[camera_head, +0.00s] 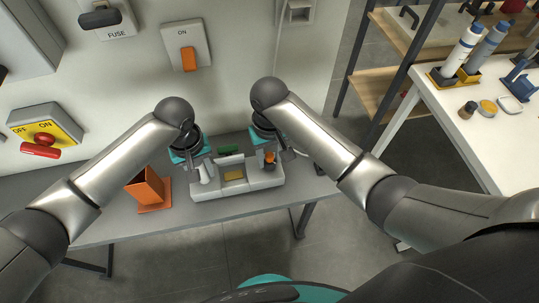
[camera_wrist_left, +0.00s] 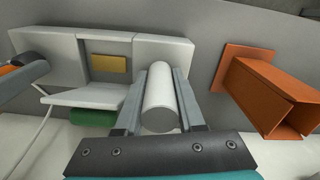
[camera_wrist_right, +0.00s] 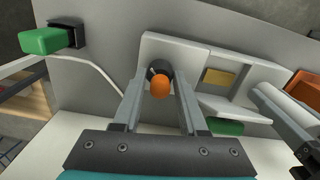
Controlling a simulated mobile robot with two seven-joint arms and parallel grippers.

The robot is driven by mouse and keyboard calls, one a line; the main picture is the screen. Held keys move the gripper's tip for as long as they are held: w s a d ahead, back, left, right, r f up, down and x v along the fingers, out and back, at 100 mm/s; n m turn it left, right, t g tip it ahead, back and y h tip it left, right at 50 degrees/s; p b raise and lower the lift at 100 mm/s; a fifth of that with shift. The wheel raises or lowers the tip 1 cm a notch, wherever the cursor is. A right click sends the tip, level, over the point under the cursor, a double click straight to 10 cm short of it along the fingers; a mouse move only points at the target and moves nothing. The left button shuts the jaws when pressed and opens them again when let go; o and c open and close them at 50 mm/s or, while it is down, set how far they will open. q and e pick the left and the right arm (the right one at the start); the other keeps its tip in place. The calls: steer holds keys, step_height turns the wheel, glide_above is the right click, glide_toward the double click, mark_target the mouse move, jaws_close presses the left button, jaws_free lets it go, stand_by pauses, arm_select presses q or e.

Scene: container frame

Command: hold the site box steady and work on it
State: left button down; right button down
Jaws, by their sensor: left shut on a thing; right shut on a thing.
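The site box (camera_head: 238,188) is a long light-grey box on the grey bench. Its middle bay lies open with a flap (camera_wrist_left: 90,97) tipped out and a yellow block (camera_head: 234,175) inside. My left gripper (camera_head: 205,178) is shut on a white cylinder (camera_wrist_left: 160,100) at the box's left end. My right gripper (camera_head: 272,165) is shut on an orange knob (camera_wrist_right: 160,87) with a dark collar at the box's right end. The knob also shows in the head view (camera_head: 270,157). The fingers partly hide both parts.
An orange open holder (camera_head: 149,188) stands left of the box. A green piece (camera_head: 229,150) lies behind the box. A green block on a dark mount (camera_wrist_right: 48,40) shows in the right wrist view. Wall switches (camera_head: 187,50) and a white side table (camera_head: 480,120) flank the bench.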

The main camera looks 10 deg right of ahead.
steer(key=shift+m, duration=0.3)
steer(key=shift+c, duration=2.2)
jaws_free()
step_height(320, 180, up, 10)
steer(key=shift+w+r, duration=0.15)
steer(key=shift+r, duration=0.05)
arm_select(q)
steer(key=shift+r, duration=0.1)
arm_select(e)
steer(key=shift+r, duration=0.8)
arm_select(q)
steer(key=shift+c, duration=2.2)
jaws_free()
